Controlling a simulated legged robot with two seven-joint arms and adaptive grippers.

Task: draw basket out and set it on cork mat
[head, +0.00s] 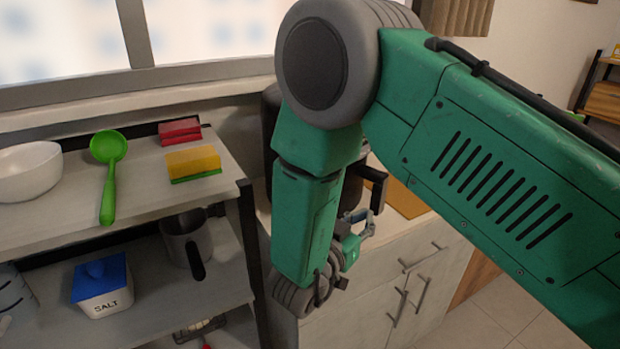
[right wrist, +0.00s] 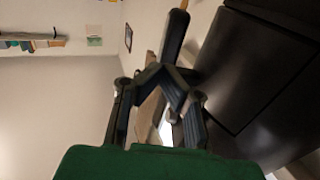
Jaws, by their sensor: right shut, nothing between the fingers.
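A black appliance (head: 355,190), probably the one with the basket, stands on the counter, mostly hidden behind my right arm. Its dark handle (head: 377,188) sticks out to the right of my arm. In the right wrist view the dark body (right wrist: 255,70) fills the right side, and the handle (right wrist: 174,36) shows beyond the fingers. My right gripper (head: 366,226) is shut and empty, just below the handle; its fingers (right wrist: 160,78) also show in the right wrist view. I cannot tell whether they touch the handle. A tan board (head: 408,202), likely the cork mat, lies on the counter, partly hidden.
A shelf (head: 140,205) at left holds a white bowl (head: 28,170), green ladle (head: 108,165), sponges (head: 193,162), grey mug (head: 185,243) and salt box (head: 102,290). Cabinet drawers with handles (head: 420,258) are below the counter.

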